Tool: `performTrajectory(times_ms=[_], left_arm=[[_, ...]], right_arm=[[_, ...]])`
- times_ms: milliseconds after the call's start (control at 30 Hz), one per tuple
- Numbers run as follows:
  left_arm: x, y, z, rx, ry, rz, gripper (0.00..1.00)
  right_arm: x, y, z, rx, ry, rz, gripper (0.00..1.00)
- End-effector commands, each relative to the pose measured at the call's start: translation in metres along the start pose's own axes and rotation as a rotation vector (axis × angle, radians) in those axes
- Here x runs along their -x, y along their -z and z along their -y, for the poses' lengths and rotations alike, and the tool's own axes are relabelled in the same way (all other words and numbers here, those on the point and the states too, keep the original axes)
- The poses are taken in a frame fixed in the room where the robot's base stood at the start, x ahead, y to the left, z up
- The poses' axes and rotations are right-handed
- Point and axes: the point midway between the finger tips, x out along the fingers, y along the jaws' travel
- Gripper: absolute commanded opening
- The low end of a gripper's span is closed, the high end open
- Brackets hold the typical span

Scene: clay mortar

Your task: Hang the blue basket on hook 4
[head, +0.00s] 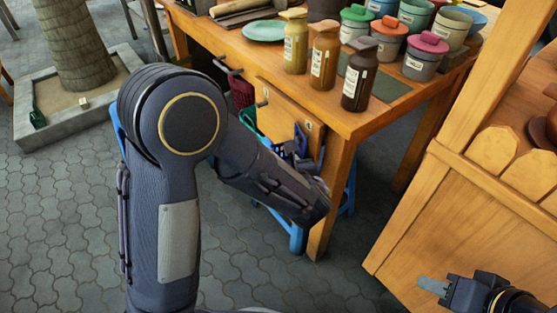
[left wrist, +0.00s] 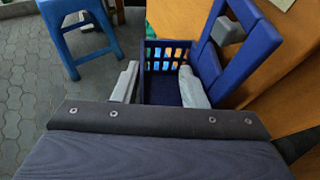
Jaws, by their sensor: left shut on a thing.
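The blue basket (head: 301,142) hangs at the front edge of the wooden table, partly hidden by my left forearm. In the left wrist view, the basket (left wrist: 165,53) has a lattice wall and a tall blue handle frame at the right. My left gripper (left wrist: 158,85) is shut on the basket, with a pale finger at either side. A small grey piece (left wrist: 231,31) shows inside the handle opening; I cannot tell whether it is a hook. Dark hooks, one at the left (head: 262,103), line the table front. My right gripper (head: 433,287) is at the lower right, away from the basket.
A red basket (head: 242,92) and a green basket (head: 248,118) are at the table front. Bottles, including a dark one (head: 359,78), and lidded pots stand on the table (head: 300,95). A blue stool (left wrist: 75,30) stands nearby. A wooden cabinet (head: 460,210) is at right.

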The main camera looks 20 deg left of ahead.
Motion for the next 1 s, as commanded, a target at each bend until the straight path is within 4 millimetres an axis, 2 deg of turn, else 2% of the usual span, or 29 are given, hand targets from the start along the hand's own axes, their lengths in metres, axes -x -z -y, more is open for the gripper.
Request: performTrajectory(times_ms=[33, 633, 767, 1000], left_arm=[[0.001, -0.001, 0.006, 0.0, 0.02, 0.0, 0.3], [0.004, -0.003, 0.004, 0.002, 0.015, 0.001, 0.3], [0.02, -0.004, 0.004, 0.002, 0.016, 0.002, 0.3], [0.061, -0.003, 0.003, 0.001, 0.012, 0.001, 0.3]], right_arm=[[0.0, 0.0, 0.0, 0.0, 0.0, 0.0, 0.36], [0.001, 0.001, 0.001, 0.0, 0.0, 0.0, 0.36], [0.006, 0.003, 0.003, 0.0, 0.0, 0.0, 0.36], [0.015, 0.007, 0.007, 0.0, 0.0, 0.0, 0.36]])
